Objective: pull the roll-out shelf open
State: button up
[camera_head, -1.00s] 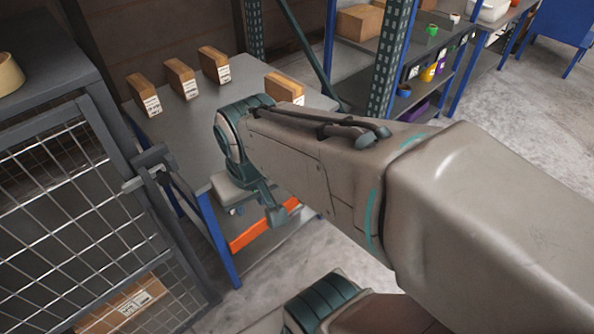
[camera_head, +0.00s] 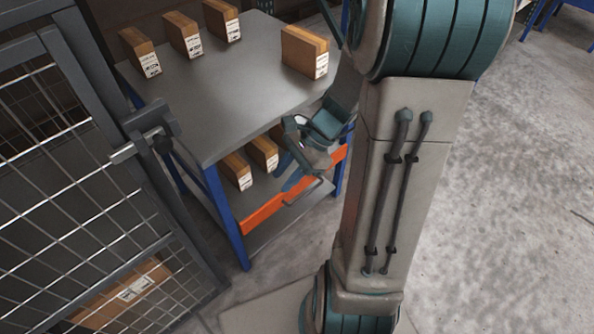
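The roll-out shelf is the lower tier of a blue-legged table, with an orange front edge (camera_head: 262,213). That edge lies about level with the two blue front legs, so the shelf looks pushed in. Small cardboard boxes (camera_head: 237,170) stand on it under the grey tabletop. My gripper (camera_head: 305,190) is at the right half of the orange edge, pointing down and overlapping it in the picture. Its fingers are small and partly blend with a dark bar there. I cannot tell whether they touch the edge or grip anything. My arm hides the area to the right.
The grey tabletop (camera_head: 205,95) above carries several cardboard boxes (camera_head: 304,52). A wire-mesh cage (camera_head: 85,215) with a dark latch (camera_head: 145,132) stands close on the left, with a carton (camera_head: 125,293) inside. Concrete floor (camera_head: 500,200) at right is open.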

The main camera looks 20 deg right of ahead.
jog(key=w+d+f+m+t+y+b, duration=0.1)
jog(key=w+d+f+m+y+b, duration=0.1)
jog(key=f+m, duration=0.3)
jog(key=w+d+f+m+t+y+b, duration=0.1)
jog(key=w+d+f+m+t+b, duration=0.1)
jog(key=f+m+b, duration=0.3)
jog(key=m+t+h+b, duration=0.5)
jog(key=m+t+b, duration=0.55)
jog(key=m, duration=1.35)
send_near(309, 191)
jog(key=shift+t, duration=0.65)
jog(key=x, duration=0.3)
jog(key=f+b+x, duration=0.1)
jog(key=x, duration=0.2)
jog(key=b+x, duration=0.1)
jog(key=x, duration=0.3)
jog(key=shift+s+f, duration=0.2)
jog(key=shift+f, duration=0.15)
jog(key=shift+a, duration=0.1)
grip_shut()
